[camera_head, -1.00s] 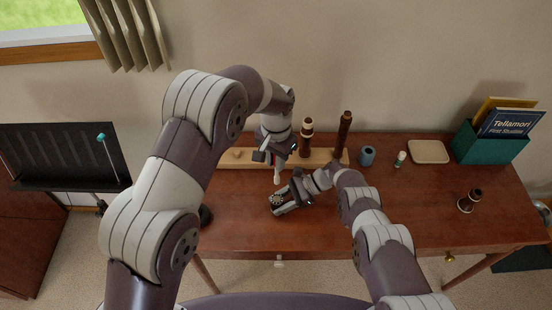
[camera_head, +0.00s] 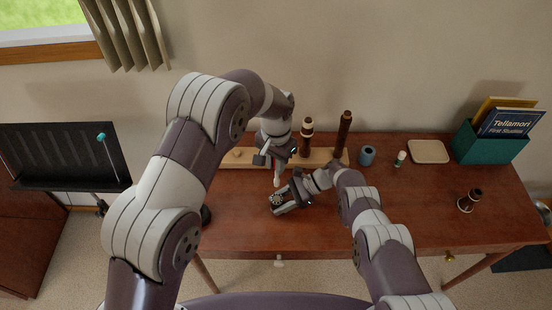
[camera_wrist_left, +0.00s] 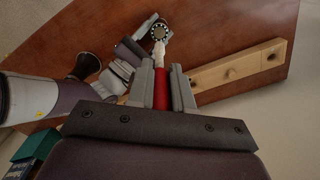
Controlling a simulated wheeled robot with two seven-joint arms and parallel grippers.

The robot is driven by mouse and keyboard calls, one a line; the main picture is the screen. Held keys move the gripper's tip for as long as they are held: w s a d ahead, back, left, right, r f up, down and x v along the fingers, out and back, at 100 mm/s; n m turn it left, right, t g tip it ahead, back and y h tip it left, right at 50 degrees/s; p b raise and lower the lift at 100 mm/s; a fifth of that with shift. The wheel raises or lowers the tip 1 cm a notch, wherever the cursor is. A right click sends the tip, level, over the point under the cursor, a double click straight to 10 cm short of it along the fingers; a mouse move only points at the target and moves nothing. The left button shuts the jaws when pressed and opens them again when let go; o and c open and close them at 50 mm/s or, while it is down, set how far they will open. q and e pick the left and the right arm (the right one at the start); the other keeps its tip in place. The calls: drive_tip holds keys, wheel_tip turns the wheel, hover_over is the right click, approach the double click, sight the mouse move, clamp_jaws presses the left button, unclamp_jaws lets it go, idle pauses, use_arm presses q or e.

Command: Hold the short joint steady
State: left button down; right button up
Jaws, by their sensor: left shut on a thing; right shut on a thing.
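The short joint (camera_head: 277,199) is a small dark piece with a light, dotted round end. My right gripper (camera_head: 284,200) is shut on it, low over the front middle of the desk. The joint's round end faces the left wrist view (camera_wrist_left: 161,32). My left gripper (camera_head: 275,160) is above and behind it, shut on a red-handled tool (camera_wrist_left: 161,90) with a whitish tip. The tip (camera_head: 277,180) points down toward the joint; in the left wrist view it reaches the joint's edge, but I cannot tell whether they touch. The fingers hide part of the joint.
A wooden peg stand (camera_head: 225,158) holds two upright dark joints (camera_head: 306,140) (camera_head: 343,135). To the right are a blue-grey cup (camera_head: 367,156), a small bottle (camera_head: 400,158), a tan tray (camera_head: 429,151), a teal book box (camera_head: 490,148) and a dark bell (camera_head: 469,201). The desk's right front is mostly clear.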

sight(276, 180)
use_arm(q)
drive_tip(key=shift+f, duration=3.15)
drive_tip(key=shift+f, duration=0.2)
drive_tip(key=shift+f, duration=1.1)
drive_tip(key=shift+r, duration=0.15)
drive_tip(key=shift+r, duration=0.25)
drive_tip(key=shift+f, duration=0.2)
drive_tip(key=shift+f, duration=0.25)
drive_tip(key=shift+r, duration=0.45)
